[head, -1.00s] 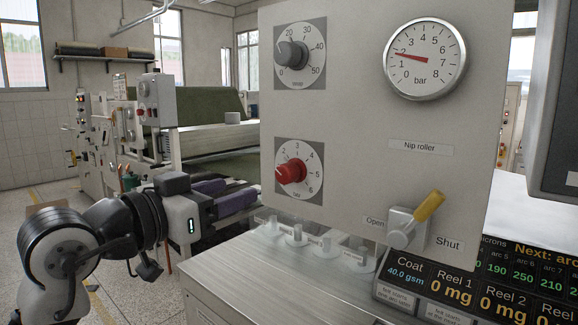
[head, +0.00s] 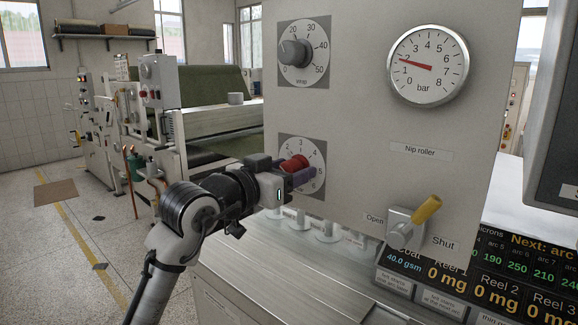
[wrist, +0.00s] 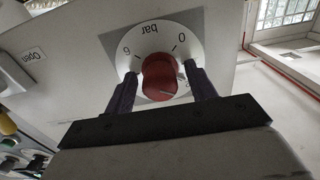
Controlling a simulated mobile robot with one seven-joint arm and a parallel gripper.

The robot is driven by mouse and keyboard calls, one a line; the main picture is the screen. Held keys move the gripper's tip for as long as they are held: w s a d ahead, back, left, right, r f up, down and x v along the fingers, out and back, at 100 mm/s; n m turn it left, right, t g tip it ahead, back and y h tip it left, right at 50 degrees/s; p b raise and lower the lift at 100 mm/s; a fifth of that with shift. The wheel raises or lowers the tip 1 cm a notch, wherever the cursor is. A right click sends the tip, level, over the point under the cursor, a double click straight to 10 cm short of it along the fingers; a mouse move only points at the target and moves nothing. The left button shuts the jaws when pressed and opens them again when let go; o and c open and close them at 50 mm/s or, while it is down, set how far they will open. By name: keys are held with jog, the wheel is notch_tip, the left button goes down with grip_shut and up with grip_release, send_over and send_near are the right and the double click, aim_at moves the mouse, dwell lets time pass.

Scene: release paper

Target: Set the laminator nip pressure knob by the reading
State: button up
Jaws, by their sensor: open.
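The red bar knob (head: 296,164) sits on a white 0–6 dial on the grey panel (head: 350,125), partly hidden by my gripper in the head view. My gripper (head: 303,175) is at this dial. In the wrist view my gripper (wrist: 162,80) is open, with one dark finger on each side of the red knob (wrist: 159,78); firm contact cannot be told. The knob's exact setting is unclear. The round bar gauge (head: 428,66) at upper right has its red needle near 2.
A yellow-handled lever (head: 427,210) stands between the Open and Shut labels. A dark display (head: 500,270) is at lower right. Several pale round pieces stand on the metal counter (head: 300,268) below the panel.

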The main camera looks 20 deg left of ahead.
jog(key=c, duration=1)
jog(key=shift+f+m+b, duration=0.1)
jog(key=shift+m+b, duration=0.2)
jog(key=shift+b, duration=0.15)
jog(key=shift+f+m+b, duration=0.1)
jog(key=shift+m+b, duration=0.5)
jog(key=m+b, duration=0.2)
jog(key=m, duration=0.1)
jog(key=shift+b, duration=0.35)
jog(key=m+b, duration=0.3)
jog(key=m, duration=0.3)
jog(key=shift+r, duration=0.2)
